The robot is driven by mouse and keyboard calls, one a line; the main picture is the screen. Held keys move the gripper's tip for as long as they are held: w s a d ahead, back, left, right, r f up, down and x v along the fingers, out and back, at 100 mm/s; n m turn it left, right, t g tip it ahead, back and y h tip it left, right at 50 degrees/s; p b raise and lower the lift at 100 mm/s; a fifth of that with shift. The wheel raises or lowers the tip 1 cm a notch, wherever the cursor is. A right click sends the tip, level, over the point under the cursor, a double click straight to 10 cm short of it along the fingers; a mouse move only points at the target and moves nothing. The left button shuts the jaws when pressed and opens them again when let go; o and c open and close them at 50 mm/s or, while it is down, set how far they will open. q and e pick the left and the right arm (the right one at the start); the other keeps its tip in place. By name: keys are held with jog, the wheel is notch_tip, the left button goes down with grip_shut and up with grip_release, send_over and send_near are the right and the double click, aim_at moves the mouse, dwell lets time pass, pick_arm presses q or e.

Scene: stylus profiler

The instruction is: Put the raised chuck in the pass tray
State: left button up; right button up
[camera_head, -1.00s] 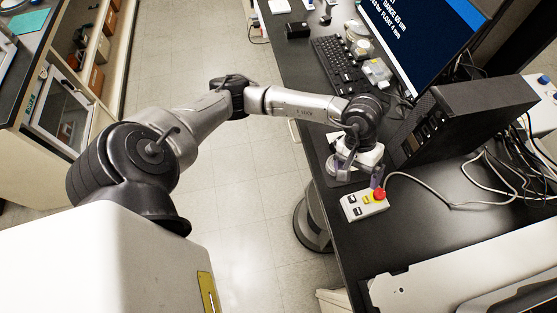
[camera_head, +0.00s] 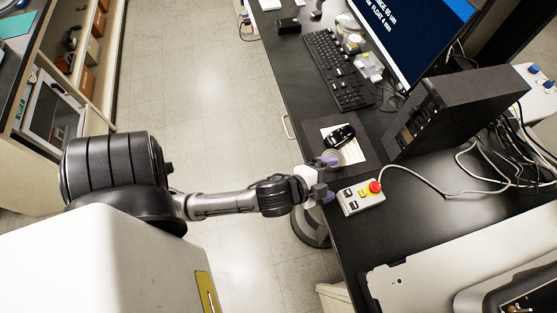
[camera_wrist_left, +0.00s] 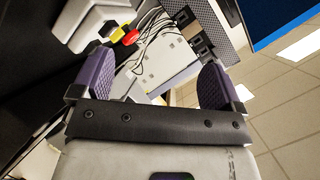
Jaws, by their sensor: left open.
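My left gripper (camera_head: 325,179) is open over the bench's near edge, left of the control box. Its two purple fingers stand apart with nothing between them in the left wrist view (camera_wrist_left: 155,85). Small round pieces (camera_head: 354,42) and a clear block-like piece (camera_head: 368,66) sit beside the keyboard, too small to name surely. I cannot pick out the raised chuck or the pass tray. My right gripper is not in view.
A control box (camera_head: 352,204) with a red button (camera_head: 375,187) stands near the bench edge; the button also shows in the wrist view (camera_wrist_left: 131,37). A mouse (camera_head: 341,136), keyboard (camera_head: 338,72), monitor (camera_head: 420,35), black computer case (camera_head: 450,112) and loose cables crowd the bench.

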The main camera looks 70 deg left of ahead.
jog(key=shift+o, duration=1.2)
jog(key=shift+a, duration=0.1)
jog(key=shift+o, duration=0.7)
pick_arm(q)
jog(key=s+f+n+g, duration=0.3)
jog(key=s+f+g, duration=0.1)
jog(key=s, duration=0.4)
jog(key=s+d+f+n+g+h, duration=0.1)
jog(key=s+f+n+g, duration=0.3)
jog(key=s, duration=0.4)
jog(key=shift+d+f+g+h, duration=0.15)
jog(key=shift+f+g+h, duration=0.15)
jog(key=shift+f+g, duration=0.55)
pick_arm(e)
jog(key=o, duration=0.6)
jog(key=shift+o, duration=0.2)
